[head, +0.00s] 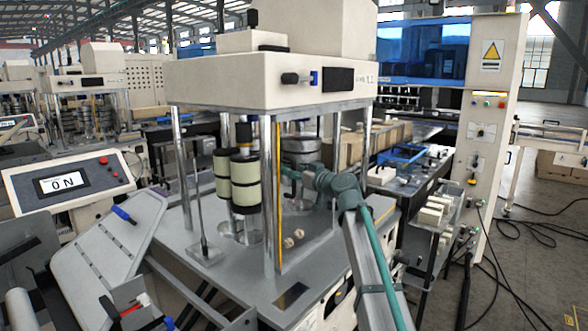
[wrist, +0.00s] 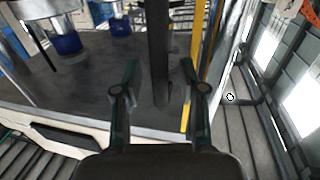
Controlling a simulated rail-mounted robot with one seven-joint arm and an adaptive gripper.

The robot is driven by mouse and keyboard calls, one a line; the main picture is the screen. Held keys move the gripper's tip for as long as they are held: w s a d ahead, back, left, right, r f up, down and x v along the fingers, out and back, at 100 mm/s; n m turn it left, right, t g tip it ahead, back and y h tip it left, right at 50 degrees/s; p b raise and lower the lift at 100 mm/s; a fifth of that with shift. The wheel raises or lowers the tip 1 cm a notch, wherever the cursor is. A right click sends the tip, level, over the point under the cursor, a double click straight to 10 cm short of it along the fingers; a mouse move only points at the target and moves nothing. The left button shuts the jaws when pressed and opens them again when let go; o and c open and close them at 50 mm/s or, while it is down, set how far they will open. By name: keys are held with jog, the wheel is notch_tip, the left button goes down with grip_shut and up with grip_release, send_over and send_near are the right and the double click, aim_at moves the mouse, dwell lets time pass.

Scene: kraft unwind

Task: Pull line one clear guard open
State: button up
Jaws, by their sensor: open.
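The line one machine (head: 255,90) stands in the middle of the head view. Its clear guard is hard to make out; a yellow upright strip (head: 278,200) runs along a front post, and I cannot tell if it is the guard's edge. My gripper (head: 288,172) is at the machine's front, close to that strip. In the wrist view my gripper (wrist: 158,65) is open, its two dark fingers apart. A dark upright bar (wrist: 159,45) shows between the fingers; I cannot tell if they touch it. The yellow strip (wrist: 193,70) is just right of it.
Cream rolls (head: 245,185) stand inside the machine on its grey deck (head: 225,265). A control panel reading "ON" (head: 62,185) is at the left. A pale cabinet with a warning sign (head: 490,100) stands at the right. Black cables (head: 545,225) lie on the floor.

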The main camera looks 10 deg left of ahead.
grip_shut()
dwell(0.4)
jog(key=shift+w, duration=0.15)
